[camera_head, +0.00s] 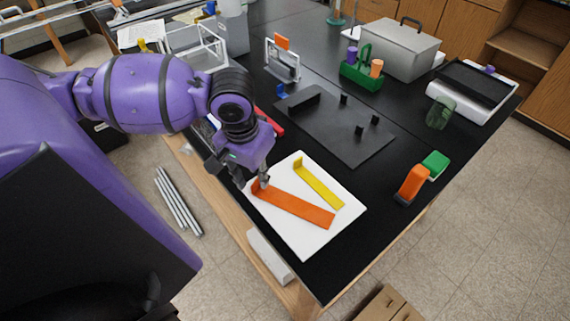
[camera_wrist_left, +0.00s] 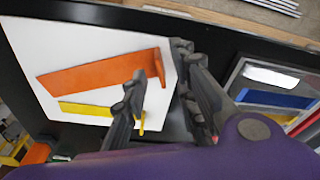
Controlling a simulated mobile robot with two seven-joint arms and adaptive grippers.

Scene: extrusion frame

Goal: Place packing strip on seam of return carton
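An orange strip (camera_head: 295,207) with an upright tab at one end lies on a white board (camera_head: 305,246) near the table's front edge. A yellow strip (camera_head: 320,184) with a similar tab lies beside it. My left gripper (camera_head: 263,182) is at the tab end of the orange strip. In the left wrist view its fingers (camera_wrist_left: 160,62) are apart, with the orange strip's tab (camera_wrist_left: 158,66) showing between them; contact cannot be told. A brown box-like thing (camera_head: 385,305), cut off at the bottom edge, may be the carton. My right gripper is not in view.
A dark plate with pegs (camera_head: 340,125) lies behind the board. Orange and green blocks (camera_head: 413,183) stand to the right. A green caddy (camera_head: 362,74), grey metal box (camera_head: 398,50) and wire-frame stand (camera_head: 283,62) are farther back.

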